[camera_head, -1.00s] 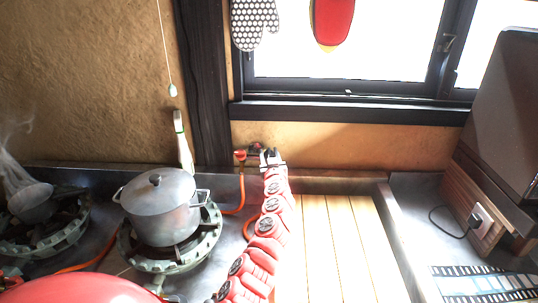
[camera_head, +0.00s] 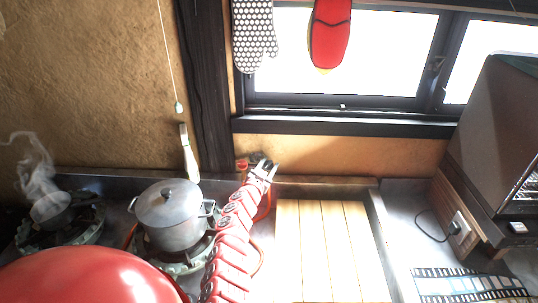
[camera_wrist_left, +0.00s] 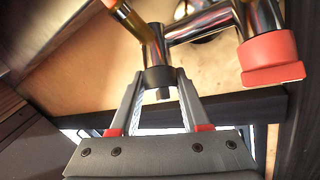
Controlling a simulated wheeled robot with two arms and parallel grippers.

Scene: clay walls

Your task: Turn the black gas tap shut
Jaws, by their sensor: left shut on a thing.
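The black gas tap (camera_wrist_left: 160,77) hangs from a shiny metal pipe in the left wrist view. My left gripper (camera_wrist_left: 160,80) has a finger on each side of it and is shut on it. In the head view my left gripper (camera_head: 265,166) is at the foot of the wall below the window, and it largely hides the black tap. A red tap (camera_wrist_left: 270,58) is on the same pipework, to the right in the wrist view. It also shows in the head view (camera_head: 241,164), just left of the gripper. My right gripper is not in view.
A lidded pot (camera_head: 168,212) stands on a burner left of my arm. A smaller steaming pan (camera_head: 50,211) is on another burner. Orange hose runs near my arm. A slatted wooden board (camera_head: 325,250) lies to the right. Oven mitts (camera_head: 254,35) hang above.

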